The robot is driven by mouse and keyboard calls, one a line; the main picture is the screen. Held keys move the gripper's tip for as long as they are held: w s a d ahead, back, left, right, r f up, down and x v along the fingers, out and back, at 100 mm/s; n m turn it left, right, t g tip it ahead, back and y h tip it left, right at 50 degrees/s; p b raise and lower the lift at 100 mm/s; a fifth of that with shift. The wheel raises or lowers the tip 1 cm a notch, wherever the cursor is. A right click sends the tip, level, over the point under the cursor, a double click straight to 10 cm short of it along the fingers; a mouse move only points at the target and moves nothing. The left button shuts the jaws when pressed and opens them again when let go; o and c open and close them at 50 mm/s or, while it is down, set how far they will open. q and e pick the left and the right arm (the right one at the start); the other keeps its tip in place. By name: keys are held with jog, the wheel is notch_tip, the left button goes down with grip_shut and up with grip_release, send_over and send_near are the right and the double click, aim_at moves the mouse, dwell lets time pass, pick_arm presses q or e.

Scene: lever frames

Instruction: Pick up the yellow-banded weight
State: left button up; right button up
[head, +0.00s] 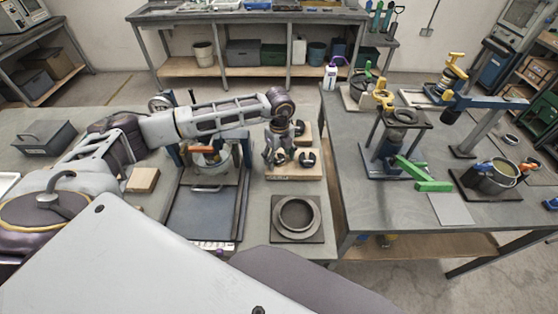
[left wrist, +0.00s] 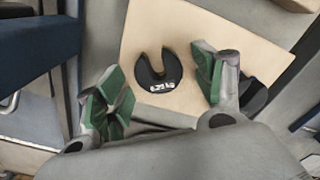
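Several black slotted weights sit on a light wooden board (head: 296,174) in the middle of the head view; one is the right-hand weight (head: 308,159). No yellow band can be made out on any of them. My left gripper (head: 281,154) points down over the board's left front part. In the left wrist view its green-padded fingers (left wrist: 160,77) stand wide apart and empty. A black slotted weight (left wrist: 158,82) with white marking lies on the board between and below them. Another dark weight (left wrist: 253,95) is partly hidden behind the right finger. My right gripper is not in view.
A round grey dish (head: 297,217) on a dark plate stands in front of the board. A blue-posted frame with a pot (head: 211,158) stands left, under my left forearm. A gap separates this bench from the right table (head: 345,185).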

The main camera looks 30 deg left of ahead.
pick_arm(q)
jog(key=c, duration=1.1)
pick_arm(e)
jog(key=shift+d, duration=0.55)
pick_arm(q)
jog(key=shift+r, duration=0.1)
notch_tip(320, 180, up, 10)
jog(key=b, duration=0.1)
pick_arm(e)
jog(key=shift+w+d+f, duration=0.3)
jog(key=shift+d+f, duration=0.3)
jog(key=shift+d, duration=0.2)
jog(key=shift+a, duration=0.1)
pick_arm(q)
jog(key=shift+r+p, duration=0.65)
jog(key=shift+r, duration=0.8)
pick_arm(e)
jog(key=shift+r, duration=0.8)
